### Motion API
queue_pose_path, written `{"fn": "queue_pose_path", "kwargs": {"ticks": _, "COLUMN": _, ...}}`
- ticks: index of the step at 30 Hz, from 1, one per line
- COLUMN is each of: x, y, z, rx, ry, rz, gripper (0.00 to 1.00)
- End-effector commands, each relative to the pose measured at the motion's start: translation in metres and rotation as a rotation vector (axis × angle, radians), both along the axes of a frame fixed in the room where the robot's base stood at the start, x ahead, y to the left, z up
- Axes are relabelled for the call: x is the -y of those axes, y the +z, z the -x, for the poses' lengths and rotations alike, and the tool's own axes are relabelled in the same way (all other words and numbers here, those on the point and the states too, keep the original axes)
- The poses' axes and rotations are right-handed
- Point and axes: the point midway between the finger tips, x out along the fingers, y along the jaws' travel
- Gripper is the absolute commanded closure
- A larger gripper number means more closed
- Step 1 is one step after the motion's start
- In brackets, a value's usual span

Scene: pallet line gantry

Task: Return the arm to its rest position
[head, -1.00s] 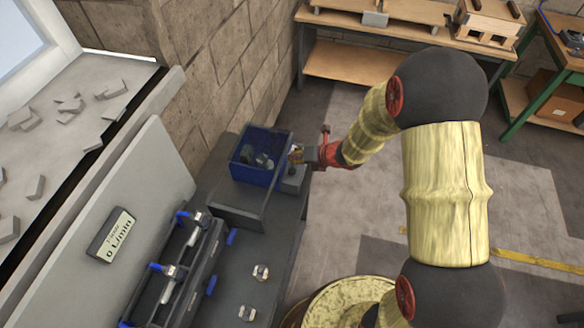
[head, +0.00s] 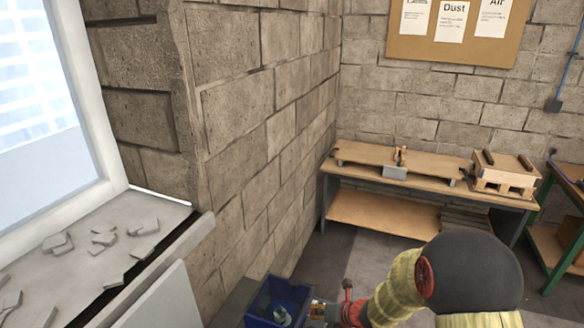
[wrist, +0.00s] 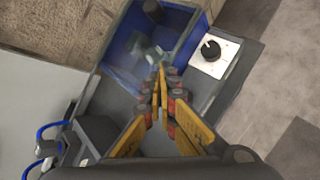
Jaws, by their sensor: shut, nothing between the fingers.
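My gripper (wrist: 159,72) is shut and empty in the wrist view, its yellow fingers together. It hangs over the near edge of a blue bin (wrist: 187,37) on the dark bench, with a few grey metal parts inside the bin. In the head view my gripper (head: 317,310) is at the bottom edge, just right of the blue bin (head: 262,317). My arm runs from there to the lower right. The lower part of the arm is out of the head view.
A white plate with a black knob (wrist: 211,50) is right of the bin. Broken shards lie on the window sill (head: 72,262). A wooden workbench (head: 400,184) stands at the back wall. Grey floor lies right of the bench.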

Motion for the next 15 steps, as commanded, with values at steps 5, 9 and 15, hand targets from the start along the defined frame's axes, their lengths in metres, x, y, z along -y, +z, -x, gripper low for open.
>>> {"fn": "queue_pose_path", "kwargs": {"ticks": 5, "x": -0.019, "y": -0.008, "z": 0.039, "rx": 0.115, "ry": 0.356, "rz": 0.135, "gripper": 1.00}}
{"fn": "queue_pose_path", "kwargs": {"ticks": 9, "x": -0.032, "y": 0.005, "z": 0.079, "rx": 0.250, "ry": 0.708, "rz": 0.246, "gripper": 1.00}}
{"fn": "queue_pose_path", "kwargs": {"ticks": 15, "x": -0.034, "y": 0.043, "z": 0.139, "rx": 0.519, "ry": 1.256, "rz": 0.426, "gripper": 1.00}}
